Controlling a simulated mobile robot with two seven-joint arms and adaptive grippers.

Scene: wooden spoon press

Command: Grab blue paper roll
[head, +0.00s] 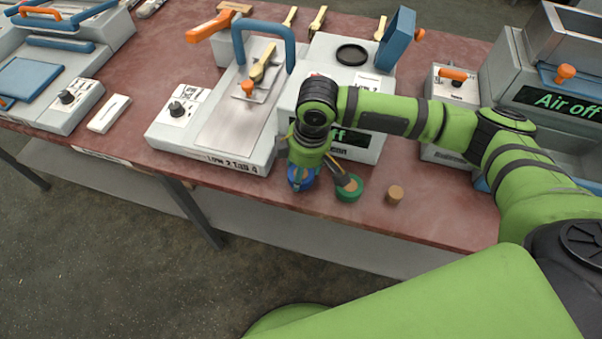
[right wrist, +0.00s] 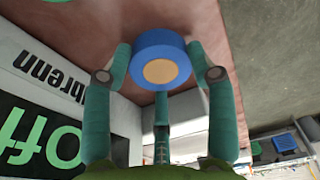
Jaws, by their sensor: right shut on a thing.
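The blue paper roll (head: 299,186) with a tan core is at the front edge of the red table in the head view, largely covered by my right gripper (head: 304,172). In the right wrist view the blue roll (right wrist: 166,43) sits between the fingertips of my right gripper (right wrist: 161,72), with a finger on each side touching its rim. The gripper is shut on it. I cannot tell whether the roll still touches the table. My left gripper is in neither view.
A green roll (head: 349,195) and a small tan cylinder (head: 396,193) stand just right of the gripper. A machine reading "Air off" (head: 560,100) stands at right. The table's front edge (head: 420,235) is close.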

